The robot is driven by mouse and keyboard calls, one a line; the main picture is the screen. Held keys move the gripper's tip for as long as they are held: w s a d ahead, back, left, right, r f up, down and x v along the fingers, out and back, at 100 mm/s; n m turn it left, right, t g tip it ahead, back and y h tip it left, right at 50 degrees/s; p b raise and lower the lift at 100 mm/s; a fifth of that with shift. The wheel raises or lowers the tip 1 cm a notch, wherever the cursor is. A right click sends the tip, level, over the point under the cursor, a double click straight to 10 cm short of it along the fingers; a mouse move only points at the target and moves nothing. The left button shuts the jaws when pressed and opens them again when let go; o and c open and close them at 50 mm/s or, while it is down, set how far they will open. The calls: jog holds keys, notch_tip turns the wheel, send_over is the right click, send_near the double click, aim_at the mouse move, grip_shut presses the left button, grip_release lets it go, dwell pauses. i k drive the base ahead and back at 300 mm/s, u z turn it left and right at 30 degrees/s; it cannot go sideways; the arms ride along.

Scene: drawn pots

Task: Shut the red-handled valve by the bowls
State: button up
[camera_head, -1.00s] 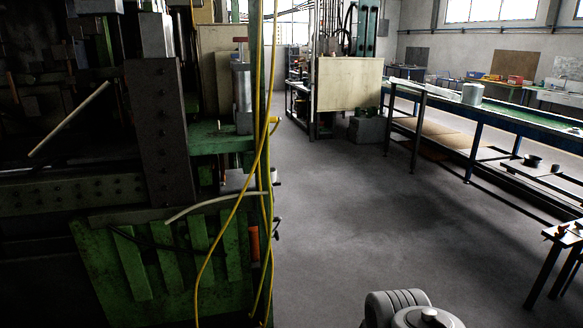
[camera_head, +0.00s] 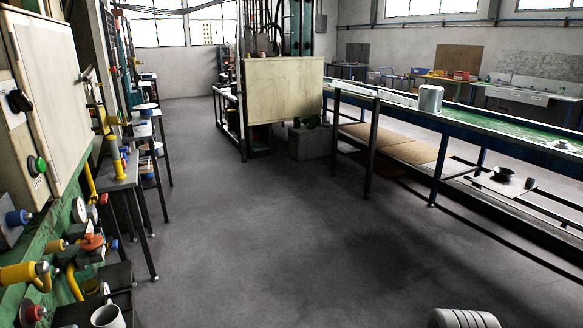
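Several valves and knobs sit on the green machine at the left edge. One has an orange-red handle (camera_head: 92,242). A red knob (camera_head: 36,312) shows lower down, at the frame edge. I cannot tell which of these, if any, is the red-handled valve of the task. A dark bowl (camera_head: 503,175) sits on a low board under the long bench at right. A small blue-rimmed dish (camera_head: 148,107) stands on a side table at left. My gripper is out of view; only a grey rounded part of my arm shows at the bottom right.
A beige control box (camera_head: 45,95) with a green button is at left. Narrow side tables (camera_head: 122,172) stand beyond it. A white mug (camera_head: 108,316) is at bottom left. A long green-topped bench (camera_head: 470,125) runs along the right. The grey floor (camera_head: 250,220) between is clear.

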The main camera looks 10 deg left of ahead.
aim_at(103, 199)
jog(key=u, duration=0.7)
jog(key=i, duration=1.85)
jog(key=u, duration=1.25)
jog(key=i, duration=1.6)
jog(key=u, duration=0.45)
